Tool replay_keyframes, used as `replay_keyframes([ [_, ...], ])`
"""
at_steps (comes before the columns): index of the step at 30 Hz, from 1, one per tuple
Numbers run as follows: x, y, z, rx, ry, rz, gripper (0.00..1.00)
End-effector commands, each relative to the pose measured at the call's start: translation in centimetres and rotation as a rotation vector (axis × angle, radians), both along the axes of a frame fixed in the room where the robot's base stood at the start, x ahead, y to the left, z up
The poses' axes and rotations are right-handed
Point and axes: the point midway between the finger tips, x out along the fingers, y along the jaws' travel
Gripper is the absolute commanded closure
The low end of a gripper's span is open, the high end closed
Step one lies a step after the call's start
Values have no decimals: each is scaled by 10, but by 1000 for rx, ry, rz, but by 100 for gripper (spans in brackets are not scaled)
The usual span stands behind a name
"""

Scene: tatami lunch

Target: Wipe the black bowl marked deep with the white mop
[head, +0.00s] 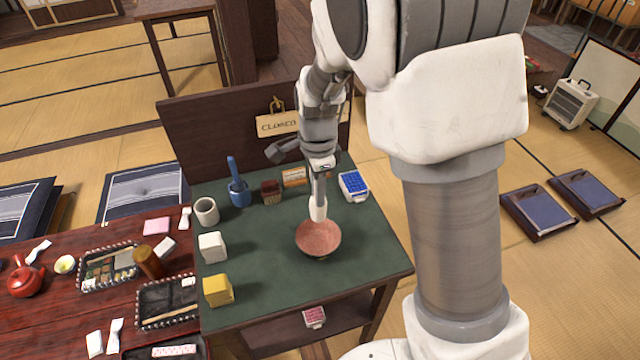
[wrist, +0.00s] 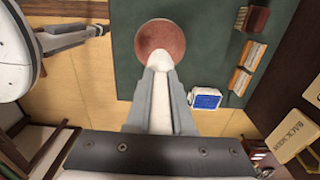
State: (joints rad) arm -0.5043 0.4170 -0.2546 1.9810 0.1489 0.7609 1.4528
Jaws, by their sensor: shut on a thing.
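A bowl with a reddish-pink inside (head: 319,240) sits on the green table top; it also shows in the wrist view (wrist: 162,38). I see no black on its inside and no readable "deep" mark. My gripper (head: 320,182) points down above the bowl's far side and is shut on a white, rounded-end thing, likely the white mop (head: 318,208). In the wrist view the white mop (wrist: 159,62) sits between the fingers, its tip over the bowl's rim. Whether it touches the bowl, I cannot tell.
Behind the bowl stand a blue mortar-like pot (head: 239,193), a brown brush (head: 270,192) and a blue-white box (head: 353,186). A grey cup (head: 206,211), white block (head: 212,247) and yellow sponge-like block (head: 217,290) line the left. The table's front right is clear.

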Motion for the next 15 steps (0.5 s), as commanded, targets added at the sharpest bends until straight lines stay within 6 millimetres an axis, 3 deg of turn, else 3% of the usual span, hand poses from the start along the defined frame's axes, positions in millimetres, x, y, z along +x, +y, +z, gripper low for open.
replay_keyframes([
  [15, 0, 0, -39, 0, 0, 0, 100],
])
